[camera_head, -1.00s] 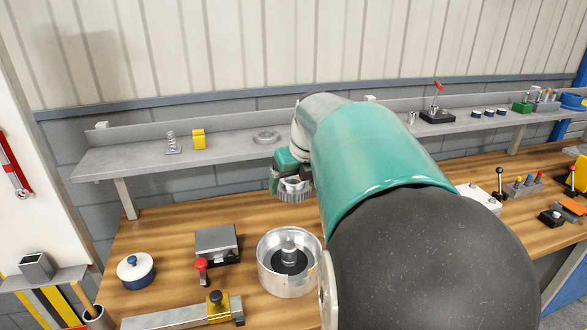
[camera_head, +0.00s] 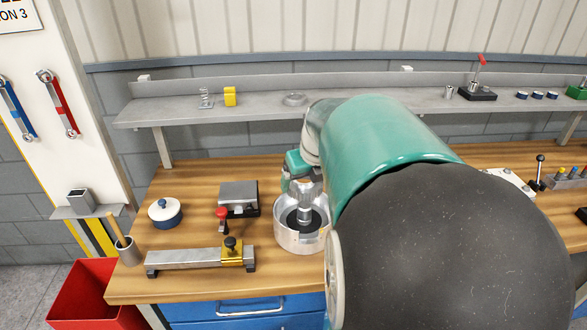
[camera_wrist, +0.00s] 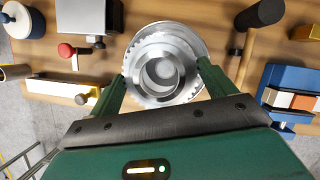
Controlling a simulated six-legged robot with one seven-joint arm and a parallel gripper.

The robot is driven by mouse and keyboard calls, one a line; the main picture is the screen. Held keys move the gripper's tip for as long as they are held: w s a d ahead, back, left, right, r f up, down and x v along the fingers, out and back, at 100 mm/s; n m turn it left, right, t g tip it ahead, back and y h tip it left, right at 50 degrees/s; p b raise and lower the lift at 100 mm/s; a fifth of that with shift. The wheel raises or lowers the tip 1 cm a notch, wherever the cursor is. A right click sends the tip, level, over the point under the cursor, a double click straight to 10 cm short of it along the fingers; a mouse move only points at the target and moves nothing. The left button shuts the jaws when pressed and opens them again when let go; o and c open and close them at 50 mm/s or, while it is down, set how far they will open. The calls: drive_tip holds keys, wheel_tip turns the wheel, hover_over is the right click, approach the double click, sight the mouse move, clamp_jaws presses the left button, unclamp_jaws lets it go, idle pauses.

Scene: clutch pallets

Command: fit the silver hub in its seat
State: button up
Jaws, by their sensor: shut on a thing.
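The silver hub (camera_wrist: 160,72) is a toothed ring with a round bore. My gripper (camera_wrist: 165,78) is shut on it, one green finger at each side. In the head view, my gripper (camera_head: 299,168) holds the hub (camera_head: 302,187) above the round metal drum (camera_head: 299,241), which has a dark floor and an upright central post (camera_head: 305,212). The drum's rim (camera_wrist: 197,30) shows behind the hub in the wrist view, offset towards the upper right. My arm covers the drum's right side in the head view. The exact gap between hub and post cannot be told.
A grey block (camera_head: 238,196), a red-knobbed part (camera_head: 222,216), a blue-and-white pot (camera_head: 165,213) and a long metal bar with a yellow slide (camera_head: 200,257) stand left of the drum. A shelf (camera_head: 260,107) runs behind. Bare wood lies around the pot.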

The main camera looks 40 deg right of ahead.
sight(307, 209)
drive_tip(key=shift+s+d+f, duration=0.1)
drive_tip(key=shift+d+f, duration=0.1)
drive_tip(key=shift+f, duration=2.1)
drive_tip(key=shift+f, duration=3.2)
idle(0.4)
drive_tip(key=o, duration=1.3)
drive_tip(key=shift+r, duration=3.5)
